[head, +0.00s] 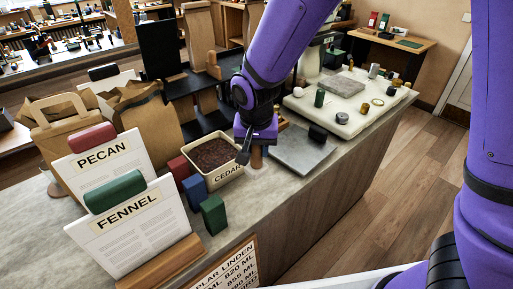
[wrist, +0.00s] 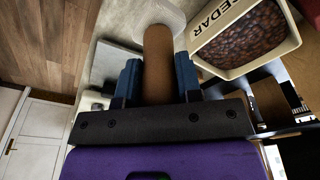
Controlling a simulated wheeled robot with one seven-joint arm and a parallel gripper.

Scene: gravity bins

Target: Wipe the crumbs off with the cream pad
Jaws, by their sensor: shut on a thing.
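My gripper (wrist: 158,78) is shut on a brown round handle (wrist: 158,50), with one blue finger on each side of it. At the handle's far end is a pale pad (wrist: 163,14), which I take for the cream pad; it is partly cut off by the frame's top edge. In the head view my gripper (head: 257,142) points down at the counter (head: 245,195), just right of the CEDAR bin. The handle (head: 257,157) shows under it. Whether the pad touches the counter I cannot tell. I make out no crumbs.
The CEDAR bin (head: 229,175), full of dark bits, stands close left of my gripper. A grey slab (head: 302,149) lies close right. Red, blue and green blocks (head: 214,214) and the PECAN and FENNEL cards (head: 127,222) stand left. A pale board (head: 346,114) with small items lies behind right.

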